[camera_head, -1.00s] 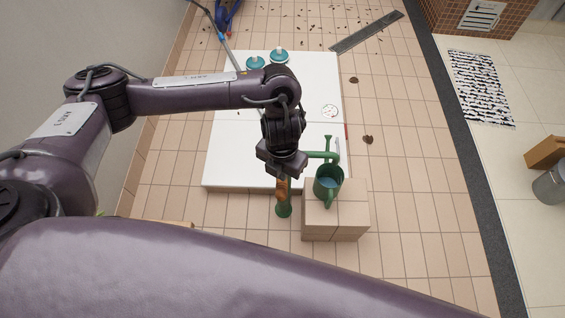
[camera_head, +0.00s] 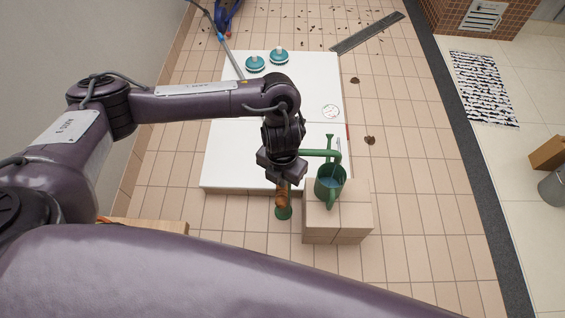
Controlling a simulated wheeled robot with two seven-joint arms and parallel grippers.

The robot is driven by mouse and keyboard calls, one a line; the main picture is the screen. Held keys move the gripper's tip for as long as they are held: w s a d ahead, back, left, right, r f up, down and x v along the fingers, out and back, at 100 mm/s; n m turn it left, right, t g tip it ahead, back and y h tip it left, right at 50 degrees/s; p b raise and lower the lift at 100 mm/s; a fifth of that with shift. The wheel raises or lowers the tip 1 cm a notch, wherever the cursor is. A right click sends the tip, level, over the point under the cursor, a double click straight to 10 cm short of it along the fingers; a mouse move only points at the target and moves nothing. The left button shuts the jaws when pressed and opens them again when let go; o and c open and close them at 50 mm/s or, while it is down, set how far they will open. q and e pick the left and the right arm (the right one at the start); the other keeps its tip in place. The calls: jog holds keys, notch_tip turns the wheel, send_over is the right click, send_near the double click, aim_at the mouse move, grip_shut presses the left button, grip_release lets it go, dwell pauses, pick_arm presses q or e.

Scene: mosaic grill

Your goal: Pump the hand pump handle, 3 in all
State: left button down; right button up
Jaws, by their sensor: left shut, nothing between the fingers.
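The green hand pump (camera_head: 283,212) stands on the tiled floor at the front edge of the white slab, with an orange-brown part, seemingly its handle, (camera_head: 281,199) showing just below my gripper. A green spout reaches right toward a green watering can (camera_head: 329,187), which stands on a tiled block. My left gripper (camera_head: 285,179) points down over the pump. It is shut, with nothing seen between its fingers, and hides the upper part of the pump. I cannot tell whether it touches the handle. My right gripper is not in view.
The white slab (camera_head: 235,145) carries two teal-and-white round items (camera_head: 255,64) at its far end. The tiled block (camera_head: 335,222) stands close right of the pump. A wooden surface (camera_head: 150,226) shows at lower left. Tiled floor right of the block is clear.

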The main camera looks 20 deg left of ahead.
pick_arm(q)
notch_tip(320, 180, down, 9)
jog(key=b, duration=0.7)
jog(key=shift+r, duration=0.15)
notch_tip(320, 180, up, 9)
jog(key=p, duration=0.7)
jog(key=shift+p, duration=0.3)
notch_tip(320, 180, up, 6)
jog(key=p, duration=0.5)
jog(key=shift+f, duration=0.35)
jog(key=shift+f, duration=0.15)
